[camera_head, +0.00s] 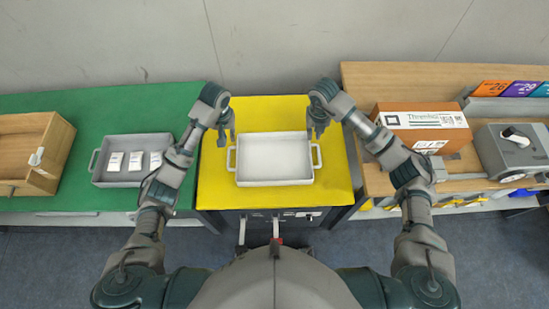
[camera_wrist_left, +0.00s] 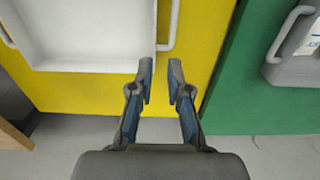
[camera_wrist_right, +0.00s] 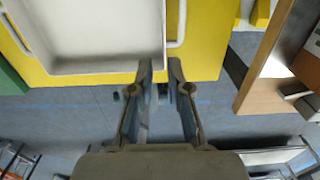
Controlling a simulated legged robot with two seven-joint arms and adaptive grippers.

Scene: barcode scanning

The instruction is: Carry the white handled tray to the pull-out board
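The white handled tray (camera_head: 274,181) lies empty and flat on a yellow surface (camera_head: 333,187) in the middle of the head view. It has one handle at each short side. My left gripper (camera_head: 225,138) is over the tray's left end and my right gripper (camera_head: 315,131) is over its right end. In the left wrist view, the left gripper (camera_wrist_left: 161,68) is open and empty, with a handle (camera_wrist_left: 172,25) just ahead of its fingertips. In the right wrist view, the right gripper (camera_wrist_right: 160,68) is open and empty, with the other handle (camera_wrist_right: 178,22) ahead. I cannot tell which surface is the pull-out board.
A green table (camera_head: 90,103) at left holds a grey tray (camera_head: 120,179) with white packets and a wooden box (camera_head: 45,150). The wooden bench (camera_head: 415,83) at right holds a brown carton (camera_head: 392,113) and a grey machine (camera_head: 515,150). The yellow surface around the tray is clear.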

